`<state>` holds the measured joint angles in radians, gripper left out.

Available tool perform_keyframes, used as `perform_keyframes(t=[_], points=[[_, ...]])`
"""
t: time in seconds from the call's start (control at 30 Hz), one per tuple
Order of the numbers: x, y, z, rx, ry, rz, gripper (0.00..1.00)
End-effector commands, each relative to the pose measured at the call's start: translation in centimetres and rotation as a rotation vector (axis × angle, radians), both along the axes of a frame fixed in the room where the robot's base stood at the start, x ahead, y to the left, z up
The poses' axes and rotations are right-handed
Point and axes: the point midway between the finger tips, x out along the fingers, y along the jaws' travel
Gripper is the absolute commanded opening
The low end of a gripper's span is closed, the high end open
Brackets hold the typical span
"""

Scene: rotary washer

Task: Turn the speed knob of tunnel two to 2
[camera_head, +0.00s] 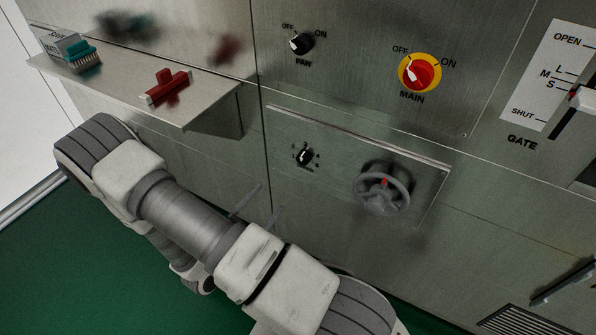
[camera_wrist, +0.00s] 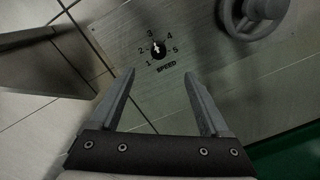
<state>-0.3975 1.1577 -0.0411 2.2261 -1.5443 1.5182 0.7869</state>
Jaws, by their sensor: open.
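The speed knob is a small black dial with a white pointer, on a steel panel (camera_head: 340,180). It shows in the head view (camera_head: 305,157) and, with numbers 1 to 5 and the word SPEED, in the wrist view (camera_wrist: 158,49). Its pointer is turned up and slightly left, close to the 3. No tunnel label is readable by it. My gripper (camera_wrist: 161,71) is open and empty, its fingertips apart from the knob and just below it in the wrist view. In the head view its thin fingers (camera_head: 270,197) show below and left of the knob.
A grey handwheel (camera_head: 383,187) stands out right of the knob. Above are a FAN switch (camera_head: 301,43) and a red MAIN switch (camera_head: 419,72). A steel shelf (camera_head: 210,95) with a brush (camera_head: 82,58) and a red piece (camera_head: 167,88) juts out at left.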

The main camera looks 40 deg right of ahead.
Motion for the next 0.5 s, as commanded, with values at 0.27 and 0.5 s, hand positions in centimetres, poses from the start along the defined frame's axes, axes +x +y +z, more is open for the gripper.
perform_keyframes(t=[0.27,0.5], points=[[0.6,-0.7,-1.9,-0.017,0.018,0.051,0.80],[2.2,-5.0,-1.9,-0.016,0.016,0.045,0.80]])
